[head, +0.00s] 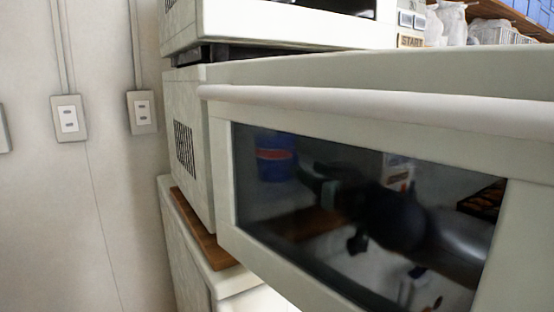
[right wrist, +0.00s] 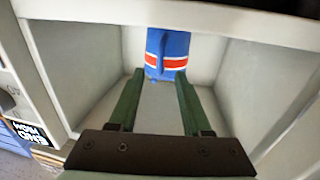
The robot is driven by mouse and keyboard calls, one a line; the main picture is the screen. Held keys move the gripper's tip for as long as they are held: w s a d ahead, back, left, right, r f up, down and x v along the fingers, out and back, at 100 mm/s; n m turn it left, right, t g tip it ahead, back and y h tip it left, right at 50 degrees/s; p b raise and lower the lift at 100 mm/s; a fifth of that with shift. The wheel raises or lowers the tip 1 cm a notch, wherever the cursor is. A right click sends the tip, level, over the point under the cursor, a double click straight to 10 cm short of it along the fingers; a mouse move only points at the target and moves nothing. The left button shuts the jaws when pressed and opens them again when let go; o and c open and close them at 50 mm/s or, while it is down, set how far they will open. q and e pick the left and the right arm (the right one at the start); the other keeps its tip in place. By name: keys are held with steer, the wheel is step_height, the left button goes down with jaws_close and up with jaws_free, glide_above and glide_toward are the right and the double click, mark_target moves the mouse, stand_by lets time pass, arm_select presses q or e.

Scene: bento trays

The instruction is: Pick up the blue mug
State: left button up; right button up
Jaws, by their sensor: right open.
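The blue mug (right wrist: 176,45), with a red and white band, stands at the back of a pale box-like cavity in the right wrist view. Its handle faces my right gripper. It also shows dimly through the dark window in the head view (head: 275,158). My right gripper (right wrist: 159,78) is open, with its green fingers pointing at the mug and their tips close to its lower part. I cannot tell whether they touch it. The right gripper also shows darkly through the window (head: 322,184). My left gripper is in neither view.
The open microwave door (head: 365,122) with its pale handle bar (head: 380,105) fills much of the head view. Another white appliance (head: 280,25) sits above. The cavity's side walls (right wrist: 80,65) stand on both sides of my right gripper. A wall with outlets (head: 68,118) is at left.

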steer(key=shift+f+p+x, duration=0.15)
steer(key=shift+p+x, duration=0.1)
steer(key=shift+x, duration=0.8)
steer(key=shift+f+p+x, duration=0.15)
steer(key=shift+p+x, duration=0.05)
steer(key=shift+x, duration=0.85)
jaws_close()
steer(key=shift+r, duration=0.1)
